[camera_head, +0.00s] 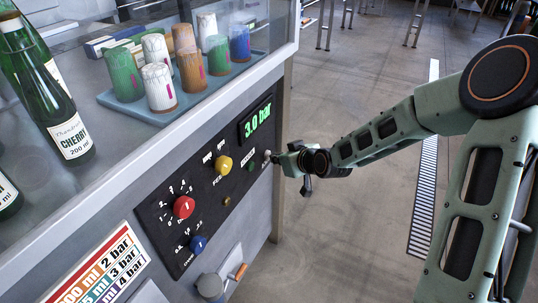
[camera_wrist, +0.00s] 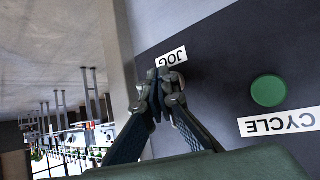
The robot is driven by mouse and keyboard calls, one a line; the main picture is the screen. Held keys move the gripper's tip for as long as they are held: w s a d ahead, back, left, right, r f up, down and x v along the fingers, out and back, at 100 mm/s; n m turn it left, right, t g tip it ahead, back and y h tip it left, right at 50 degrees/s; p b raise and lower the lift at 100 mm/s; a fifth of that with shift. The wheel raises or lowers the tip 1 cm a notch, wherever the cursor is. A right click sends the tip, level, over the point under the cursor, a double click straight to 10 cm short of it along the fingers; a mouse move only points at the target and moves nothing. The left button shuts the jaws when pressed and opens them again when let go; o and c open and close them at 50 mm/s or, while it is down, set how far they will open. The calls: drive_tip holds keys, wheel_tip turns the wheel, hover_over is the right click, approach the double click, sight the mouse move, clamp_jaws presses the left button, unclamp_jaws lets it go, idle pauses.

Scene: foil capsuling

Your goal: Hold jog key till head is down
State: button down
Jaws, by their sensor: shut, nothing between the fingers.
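The JOG label (camera_wrist: 171,57) is on the dark control panel (camera_head: 215,190) in the wrist view. My gripper (camera_wrist: 164,90) is shut, its fingertips together just beside the label. In the head view my gripper (camera_head: 274,158) reaches in from the right to the panel's right edge, below the display. The jog key itself is hidden behind the fingertips, so I cannot tell whether it is pressed. No moving machine head can be made out in either view.
The display (camera_head: 257,122) reads 3.0 bar. A yellow knob (camera_head: 223,165), a red knob (camera_head: 184,207) and a blue knob (camera_head: 198,244) are on the panel. A green button (camera_wrist: 269,91) is beside a CYCLE label. A tray (camera_head: 113,101) of capsules and green bottles (camera_head: 60,125) stand above.

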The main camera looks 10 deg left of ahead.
drive_tip(key=shift+s+d, duration=0.2)
drive_tip(key=shift+d, duration=0.3)
drive_tip(key=d, duration=0.1)
drive_tip(key=s+d+p, duration=0.1)
drive_tip(key=d, duration=0.1)
drive_tip(key=d+p, duration=0.1)
drive_tip(key=shift+s+d, duration=0.35)
idle(1.2)
